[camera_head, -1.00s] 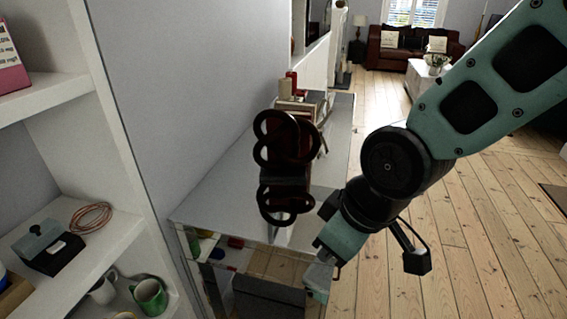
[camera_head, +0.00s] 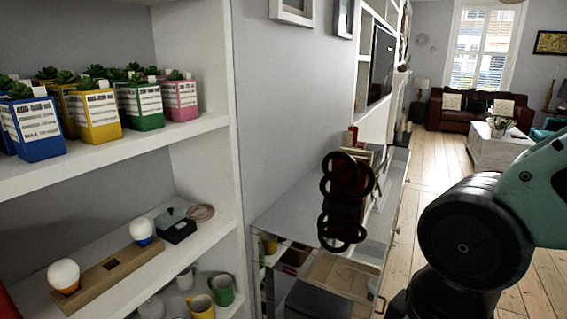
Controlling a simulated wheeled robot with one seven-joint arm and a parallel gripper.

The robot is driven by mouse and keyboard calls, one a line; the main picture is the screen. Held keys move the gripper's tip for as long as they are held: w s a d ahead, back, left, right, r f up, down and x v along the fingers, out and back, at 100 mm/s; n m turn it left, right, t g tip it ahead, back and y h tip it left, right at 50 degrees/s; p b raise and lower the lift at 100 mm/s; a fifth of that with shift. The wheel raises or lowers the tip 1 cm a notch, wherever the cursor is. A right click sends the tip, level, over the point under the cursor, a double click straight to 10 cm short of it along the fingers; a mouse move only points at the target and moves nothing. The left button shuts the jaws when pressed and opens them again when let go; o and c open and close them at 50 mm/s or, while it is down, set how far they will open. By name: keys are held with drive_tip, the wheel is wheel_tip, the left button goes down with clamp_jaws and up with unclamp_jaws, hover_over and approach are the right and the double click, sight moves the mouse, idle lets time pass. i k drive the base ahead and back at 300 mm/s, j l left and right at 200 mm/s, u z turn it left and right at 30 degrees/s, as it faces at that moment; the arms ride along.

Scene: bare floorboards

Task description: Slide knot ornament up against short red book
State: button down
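I cannot tell whether the ornament touches the books. My arm is at the lower right, to the right of the cabinet. My gripper is out of the picture.
A white shelf (camera_head: 215,125) stands at the left with potted succulents (camera_head: 98,117), light bulbs (camera_head: 142,231) on a wooden block, and mugs (camera_head: 222,290). Bare floorboards (camera_head: 430,165) are clear to the right of the cabinet. A sofa (camera_head: 470,110) is far back.

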sight(341, 202)
drive_tip(key=i+l+u, duration=0.15)
drive_tip(key=u, duration=1.7)
drive_tip(key=l+u, duration=0.1)
drive_tip(key=l, duration=1.85)
drive_tip(key=k+l+u, duration=0.1)
drive_tip(key=l, duration=1.8)
